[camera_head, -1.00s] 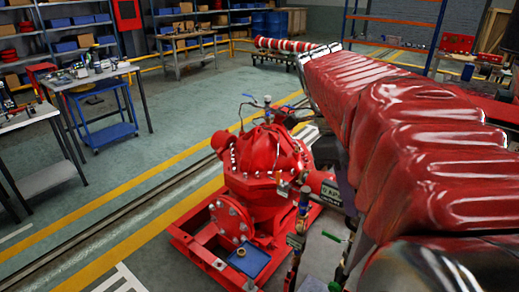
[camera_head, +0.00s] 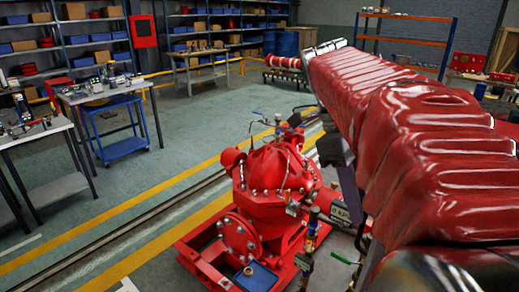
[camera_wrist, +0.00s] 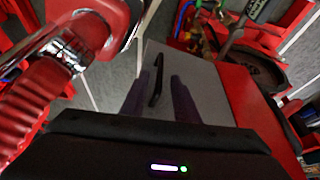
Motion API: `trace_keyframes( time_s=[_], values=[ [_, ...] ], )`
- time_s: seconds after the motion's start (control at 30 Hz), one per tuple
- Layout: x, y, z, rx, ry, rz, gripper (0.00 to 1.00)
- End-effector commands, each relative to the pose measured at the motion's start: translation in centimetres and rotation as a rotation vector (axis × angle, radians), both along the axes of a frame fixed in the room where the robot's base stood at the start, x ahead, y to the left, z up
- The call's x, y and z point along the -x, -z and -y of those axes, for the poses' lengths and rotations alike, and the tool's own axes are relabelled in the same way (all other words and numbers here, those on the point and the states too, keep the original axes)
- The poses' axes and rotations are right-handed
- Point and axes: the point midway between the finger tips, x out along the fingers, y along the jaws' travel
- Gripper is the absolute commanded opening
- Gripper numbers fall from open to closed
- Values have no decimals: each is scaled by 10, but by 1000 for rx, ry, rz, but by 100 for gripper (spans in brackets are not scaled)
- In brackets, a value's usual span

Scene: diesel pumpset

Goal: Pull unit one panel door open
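In the wrist view a flat grey panel door (camera_wrist: 206,78) fills the middle, with a slim black bar handle (camera_wrist: 155,82) on it. A red cabinet surface (camera_wrist: 252,105) adjoins the grey face on the right. My gripper (camera_wrist: 158,76) shows as a dark body along the bottom, with two dark finger-like shapes spread apart, one on each side of the handle. It looks open, with no visible contact with the handle. Whether these shapes are fingers or their shadows is hard to tell. In the head view my red-sleeved arm hides the panel and the gripper.
A red pump (camera_head: 270,190) on a red base frame stands left of my arm, with pipes and a gauge close to it. Workbenches (camera_head: 95,92) and a blue trolley (camera_head: 120,125) stand farther left. Shelves line the back. Open floor lies between the benches and the pump.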

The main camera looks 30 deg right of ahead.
Motion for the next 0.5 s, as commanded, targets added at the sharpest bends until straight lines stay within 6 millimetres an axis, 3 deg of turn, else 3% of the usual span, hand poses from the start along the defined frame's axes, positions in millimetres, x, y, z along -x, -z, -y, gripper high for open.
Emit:
trace_keyframes(
  time_s=[0.5],
  values=[
    [-26, -62, -10, 1, -1, 2, 28]
  ],
)
